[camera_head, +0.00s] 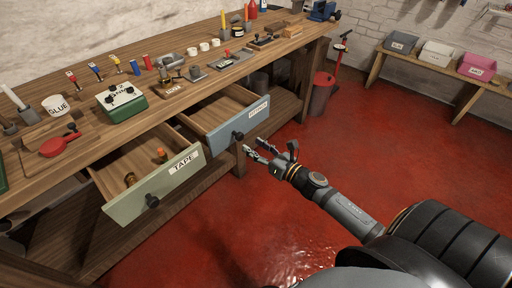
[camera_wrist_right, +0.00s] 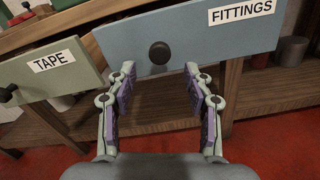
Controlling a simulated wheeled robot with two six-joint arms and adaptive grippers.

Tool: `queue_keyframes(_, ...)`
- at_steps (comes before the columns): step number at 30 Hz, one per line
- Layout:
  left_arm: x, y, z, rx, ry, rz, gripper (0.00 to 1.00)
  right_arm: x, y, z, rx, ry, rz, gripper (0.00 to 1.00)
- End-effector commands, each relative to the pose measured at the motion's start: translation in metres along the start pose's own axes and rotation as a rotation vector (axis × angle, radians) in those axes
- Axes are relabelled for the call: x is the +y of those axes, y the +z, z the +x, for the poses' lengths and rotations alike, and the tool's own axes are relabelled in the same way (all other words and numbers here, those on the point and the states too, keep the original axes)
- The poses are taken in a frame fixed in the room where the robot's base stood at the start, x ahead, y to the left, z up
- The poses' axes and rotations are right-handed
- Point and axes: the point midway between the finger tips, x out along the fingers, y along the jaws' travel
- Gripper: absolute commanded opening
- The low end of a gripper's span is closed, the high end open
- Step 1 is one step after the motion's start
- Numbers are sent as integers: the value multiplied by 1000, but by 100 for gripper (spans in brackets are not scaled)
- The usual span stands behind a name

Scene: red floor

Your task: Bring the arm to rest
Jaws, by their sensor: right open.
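My right gripper (camera_head: 268,155) is open and empty, in front of the blue-grey drawer (camera_head: 228,123) labelled FITTINGS. In the right wrist view its two fingers (camera_wrist_right: 160,95) stand apart, with the drawer's dark round knob (camera_wrist_right: 159,53) showing beyond and between them. The fingers appear clear of the knob. The FITTINGS drawer is pulled out, and the part of its inside that shows looks empty. The green-grey drawer (camera_head: 128,203) labelled TAPE is also pulled out, with small orange and brass-coloured items inside. My left gripper is not in view.
The wooden workbench (camera_head: 150,118) carries a green box (camera_head: 122,104), a red-handled tool (camera_head: 58,144), a glue tub (camera_head: 56,105) and several small parts. A red bin (camera_head: 321,93) stands beyond its far end. A low bench (camera_head: 446,72) holds three bins. The red floor (camera_head: 400,155) is open at right.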

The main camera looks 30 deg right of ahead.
Motion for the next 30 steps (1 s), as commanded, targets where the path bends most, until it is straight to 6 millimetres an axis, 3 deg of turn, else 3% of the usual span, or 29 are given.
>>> queue_keyframes(10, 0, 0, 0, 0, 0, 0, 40, 0, 0, 0, 0, -1, 2, 52)
queue_keyframes(14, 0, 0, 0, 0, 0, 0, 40, -23, -23, -4, 26, -66, 124, 52)
queue_keyframes(17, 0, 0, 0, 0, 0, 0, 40, -66, -74, -17, 64, -213, 395, 52)
queue_keyframes(19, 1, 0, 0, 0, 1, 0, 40, -99, -123, -37, 82, -355, 645, 52)
queue_keyframes(22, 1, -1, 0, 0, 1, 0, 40, -133, -198, -75, 75, -571, 996, 52)
queue_keyframes(26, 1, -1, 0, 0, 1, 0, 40, -152, -294, -138, 10, -871, 1415, 52)
queue_keyframes(30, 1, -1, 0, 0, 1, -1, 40, -139, -389, -215, -130, -1209, 1797, 52)
